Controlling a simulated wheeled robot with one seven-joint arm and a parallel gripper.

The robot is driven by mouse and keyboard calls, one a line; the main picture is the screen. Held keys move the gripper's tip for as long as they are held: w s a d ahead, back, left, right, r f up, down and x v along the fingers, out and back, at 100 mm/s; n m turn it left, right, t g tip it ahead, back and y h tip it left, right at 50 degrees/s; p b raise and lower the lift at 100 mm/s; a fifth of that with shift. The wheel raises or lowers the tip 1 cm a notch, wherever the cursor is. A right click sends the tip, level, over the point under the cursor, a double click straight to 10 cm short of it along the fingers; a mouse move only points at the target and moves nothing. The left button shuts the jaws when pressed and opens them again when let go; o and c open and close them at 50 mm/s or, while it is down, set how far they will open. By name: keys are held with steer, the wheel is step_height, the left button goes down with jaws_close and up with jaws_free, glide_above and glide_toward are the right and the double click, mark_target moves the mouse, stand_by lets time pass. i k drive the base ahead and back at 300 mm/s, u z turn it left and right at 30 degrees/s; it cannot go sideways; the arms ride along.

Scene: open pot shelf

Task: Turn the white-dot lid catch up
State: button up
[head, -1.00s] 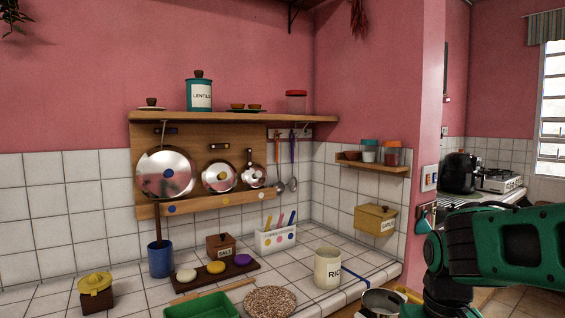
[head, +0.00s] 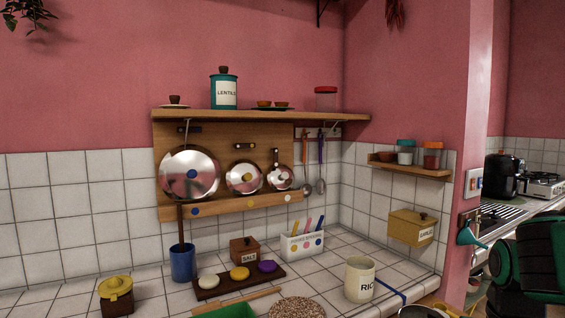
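A wooden lid rack (head: 165,145) on the wall holds three shiny lids. The smallest lid (head: 286,182), at the right, stands above the white dot (head: 287,198) on the lower rail (head: 220,207). Its dark catch (head: 275,156) looks upright and reaches down over the lid's top edge; it is too small to tell more. The middle lid (head: 238,183) and the large lid (head: 205,170) each have a dark catch lying across above them. My gripper is not in view; only part of my green arm shows at the lower right.
Above the rack is a shelf (head: 340,117) with jars. Below, the tiled counter carries a blue cup (head: 182,265), a coloured-knob board (head: 215,290), a utensil box (head: 290,248) and a rice jar (head: 359,285). Ladles (head: 320,187) hang just right of the rack.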

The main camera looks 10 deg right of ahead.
mark_target(274, 151)
steer(key=i, duration=0.85)
steer(key=u, duration=0.1)
